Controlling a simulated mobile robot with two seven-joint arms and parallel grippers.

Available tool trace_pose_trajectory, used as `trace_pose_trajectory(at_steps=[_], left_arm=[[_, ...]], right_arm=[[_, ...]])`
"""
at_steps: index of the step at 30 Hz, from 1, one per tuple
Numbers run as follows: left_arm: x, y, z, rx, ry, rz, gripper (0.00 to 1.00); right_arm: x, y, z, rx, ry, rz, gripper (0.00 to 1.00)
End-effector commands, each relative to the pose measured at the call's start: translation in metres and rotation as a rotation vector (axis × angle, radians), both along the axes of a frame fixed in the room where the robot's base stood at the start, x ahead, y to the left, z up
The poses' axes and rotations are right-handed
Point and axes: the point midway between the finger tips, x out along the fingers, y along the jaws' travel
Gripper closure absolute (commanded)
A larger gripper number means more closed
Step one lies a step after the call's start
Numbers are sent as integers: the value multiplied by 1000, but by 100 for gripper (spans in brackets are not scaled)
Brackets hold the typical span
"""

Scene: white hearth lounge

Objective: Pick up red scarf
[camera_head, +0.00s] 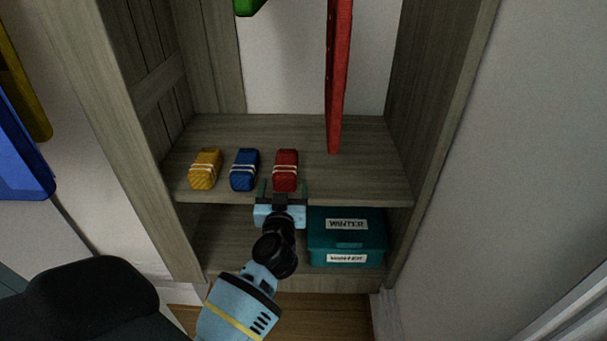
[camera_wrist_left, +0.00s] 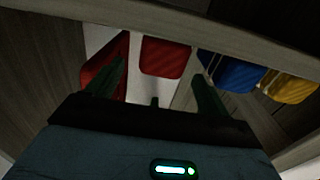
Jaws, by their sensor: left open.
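The red scarf (camera_head: 286,168) is a folded bundle with pale bands. It sits at the right end of a row on the wardrobe shelf (camera_head: 360,181). My left gripper (camera_head: 285,188) is open at the shelf's front edge, just in front of the scarf, its two fingers toward either side of it. In the left wrist view the red scarf (camera_wrist_left: 165,58) shows beyond the gap between the open fingers (camera_wrist_left: 160,82), and nothing is held. Whether the fingers overlap the scarf's sides is unclear. My right gripper is not in view.
A blue bundle (camera_head: 244,170) and a yellow bundle (camera_head: 205,169) sit left of the scarf. A long red hanging item (camera_head: 338,80) comes down behind, to the right. A teal labelled box (camera_head: 347,242) is on the lower level. The shelf's right side is clear.

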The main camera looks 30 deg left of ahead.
Motion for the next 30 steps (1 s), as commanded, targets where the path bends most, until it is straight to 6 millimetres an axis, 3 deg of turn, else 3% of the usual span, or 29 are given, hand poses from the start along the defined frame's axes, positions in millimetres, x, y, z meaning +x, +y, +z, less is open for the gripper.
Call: trace_pose_trajectory(at_steps=[19,30], left_arm=[[27,16,0,1,-1,-1,20],[64,38,0,1,0,-1,20]], right_arm=[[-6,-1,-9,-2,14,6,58],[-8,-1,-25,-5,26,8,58]])
